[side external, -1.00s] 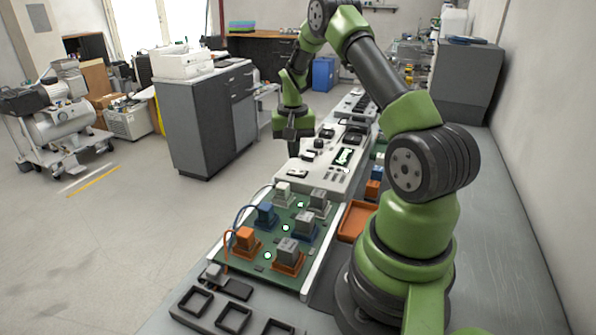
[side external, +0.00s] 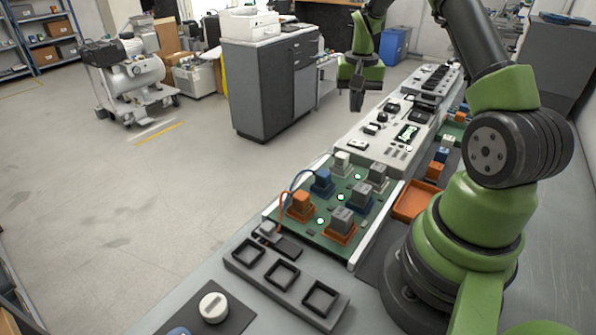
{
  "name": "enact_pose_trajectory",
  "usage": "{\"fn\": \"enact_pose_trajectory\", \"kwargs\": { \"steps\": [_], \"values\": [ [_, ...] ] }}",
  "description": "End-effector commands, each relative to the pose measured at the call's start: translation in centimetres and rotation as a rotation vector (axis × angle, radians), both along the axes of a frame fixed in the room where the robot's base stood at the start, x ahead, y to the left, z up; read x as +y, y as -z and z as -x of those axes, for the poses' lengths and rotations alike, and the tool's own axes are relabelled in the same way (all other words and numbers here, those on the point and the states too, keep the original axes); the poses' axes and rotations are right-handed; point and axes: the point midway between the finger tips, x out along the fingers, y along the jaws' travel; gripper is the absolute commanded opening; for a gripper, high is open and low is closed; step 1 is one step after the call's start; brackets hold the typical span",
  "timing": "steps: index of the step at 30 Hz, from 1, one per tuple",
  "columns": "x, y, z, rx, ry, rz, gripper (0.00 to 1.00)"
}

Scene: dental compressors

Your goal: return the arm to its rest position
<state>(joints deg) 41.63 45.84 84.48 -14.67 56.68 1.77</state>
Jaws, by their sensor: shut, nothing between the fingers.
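My gripper (side external: 356,101) hangs at the end of my green and black arm, fingers pointing down, in the upper middle of the side view. It is shut and holds nothing. It is above the left edge of the white panel (side external: 372,150), clear of the bench parts. The green board (side external: 333,205) lies nearer the camera, with orange, blue and grey blocks seated on it and three lit green-white spots. A blue cable and an orange cable run from blocks on its left side.
An orange tray (side external: 415,201) sits beside my base. Small coloured blocks stand behind it. A grey cabinet (side external: 270,90) stands left of the bench; the floor between is open.

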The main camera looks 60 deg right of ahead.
Motion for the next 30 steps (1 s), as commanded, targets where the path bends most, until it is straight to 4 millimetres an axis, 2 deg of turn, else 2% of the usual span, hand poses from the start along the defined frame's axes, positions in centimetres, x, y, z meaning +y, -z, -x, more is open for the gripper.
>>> {"fn": "enact_pose_trajectory", "kwargs": {
  "steps": [4,8,12,15,18,22,27,30],
  "values": [
    [4.1,-5.3,-1.2,-0.080,-0.088,0.037,0.00],
    [9.3,-10.2,-1.0,-0.171,-0.187,0.063,0.00],
    [14.8,-14.3,0.8,-0.273,-0.294,0.078,0.00],
    [18.4,-16.4,2.9,-0.350,-0.371,0.083,0.00],
    [21.6,-17.7,5.5,-0.427,-0.445,0.081,0.00],
    [24.7,-18.4,9.1,-0.520,-0.537,0.068,0.00],
    [26.9,-18.1,12.5,-0.608,-0.619,0.049,0.00],
    [27.4,-17.9,13.5,-0.633,-0.642,0.042,0.00]
  ]
}}
